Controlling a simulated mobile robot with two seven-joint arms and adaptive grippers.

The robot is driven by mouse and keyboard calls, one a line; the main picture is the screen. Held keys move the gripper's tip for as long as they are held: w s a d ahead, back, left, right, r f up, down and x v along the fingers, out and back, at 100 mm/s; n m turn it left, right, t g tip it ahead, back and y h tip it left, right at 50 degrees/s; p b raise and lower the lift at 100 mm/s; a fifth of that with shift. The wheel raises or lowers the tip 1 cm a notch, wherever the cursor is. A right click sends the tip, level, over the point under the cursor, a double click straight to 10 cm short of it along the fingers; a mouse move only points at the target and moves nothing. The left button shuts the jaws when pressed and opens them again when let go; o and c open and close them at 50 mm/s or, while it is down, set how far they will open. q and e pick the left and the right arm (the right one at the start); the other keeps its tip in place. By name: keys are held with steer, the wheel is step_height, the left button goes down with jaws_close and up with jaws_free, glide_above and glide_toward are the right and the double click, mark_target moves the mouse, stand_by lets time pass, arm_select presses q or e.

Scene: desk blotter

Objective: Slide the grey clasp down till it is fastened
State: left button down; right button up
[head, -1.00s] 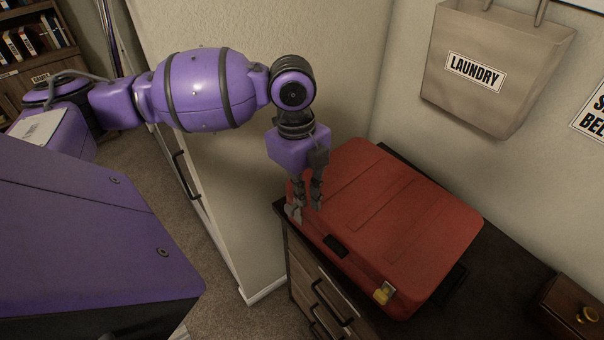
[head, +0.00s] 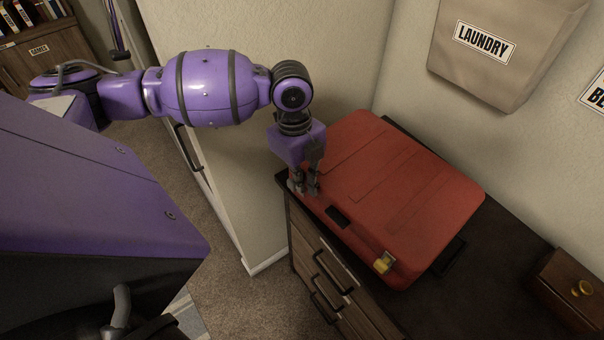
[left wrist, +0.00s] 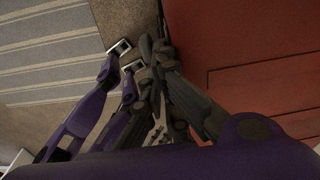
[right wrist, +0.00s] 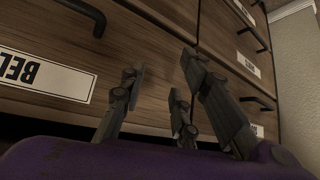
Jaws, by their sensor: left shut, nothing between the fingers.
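A red case (head: 400,190) lies on the dark dresser top, with a black handle (head: 338,217) on its front side. It also fills the right of the left wrist view (left wrist: 250,50). A yellow clasp (head: 384,262) is at the right end of that side. A small light-grey patch at the left end looks like the grey clasp (head: 293,185), mostly hidden by my left gripper (head: 306,188). That gripper is shut and empty, pointing down at the case's front left corner; I cannot tell whether it touches the clasp. My right gripper (right wrist: 160,75) is open and empty before wooden drawers.
The dresser (head: 500,280) has drawers with dark handles below the case. A small wooden box (head: 570,285) with a brass knob stands at the right. A laundry bag (head: 500,50) hangs on the wall. Bare dresser top lies right of the case.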

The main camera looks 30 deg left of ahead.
arm_select(q)
steer(key=shift+f, duration=0.2)
step_height(320, 180, up, 12)
steer(key=a, duration=0.1)
steer(key=shift+w+a, duration=0.15)
steer(key=shift+w, duration=0.05)
arm_select(e)
steer(key=shift+w, duration=0.25)
steer(key=shift+s, duration=0.1)
